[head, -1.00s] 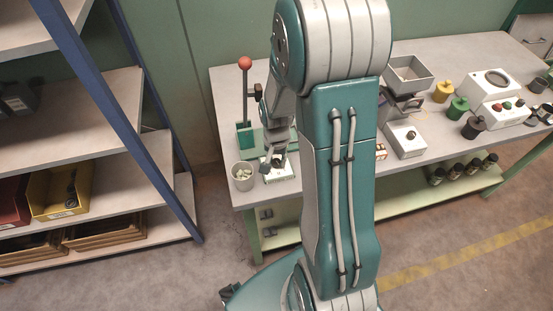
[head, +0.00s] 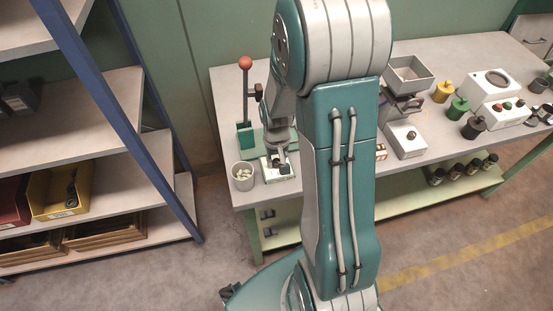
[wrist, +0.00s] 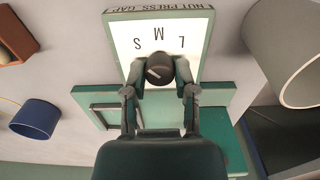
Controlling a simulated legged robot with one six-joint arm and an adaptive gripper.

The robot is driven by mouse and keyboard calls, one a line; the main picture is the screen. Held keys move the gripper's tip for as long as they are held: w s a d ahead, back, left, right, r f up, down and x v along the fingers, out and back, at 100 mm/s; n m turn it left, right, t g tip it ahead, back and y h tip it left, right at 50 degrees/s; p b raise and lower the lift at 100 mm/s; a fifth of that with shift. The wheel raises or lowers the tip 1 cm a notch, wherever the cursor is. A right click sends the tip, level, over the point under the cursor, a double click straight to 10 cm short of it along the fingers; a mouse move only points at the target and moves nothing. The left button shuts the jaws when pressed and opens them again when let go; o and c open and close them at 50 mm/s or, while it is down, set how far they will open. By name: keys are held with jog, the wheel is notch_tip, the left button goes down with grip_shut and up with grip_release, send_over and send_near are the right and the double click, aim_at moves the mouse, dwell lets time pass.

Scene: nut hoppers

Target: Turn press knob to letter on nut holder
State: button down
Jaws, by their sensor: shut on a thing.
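The press knob (wrist: 158,70) is dark and round with a pale line across it, slanting down to the right. I cannot tell which letter the line points to. My gripper (wrist: 160,76) is shut on the knob, one finger on each side. In the head view my gripper (head: 278,165) is over the press base, left of my arm. The green press (head: 245,135) has a red-balled lever. I cannot make out a letter on a nut holder.
A grey cup of pale pieces (head: 243,177) stands close left of the press; it also shows in the wrist view (wrist: 292,50). A brown block (wrist: 14,40) and a blue cup (wrist: 36,118) lie left there. A hopper (head: 408,75) stands right of my arm.

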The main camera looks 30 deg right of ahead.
aim_at(276, 161)
jog(key=shift+c, duration=2)
grip_release()
notch_tip(276, 161, up, 12)
jog(key=shift+f, duration=0.1)
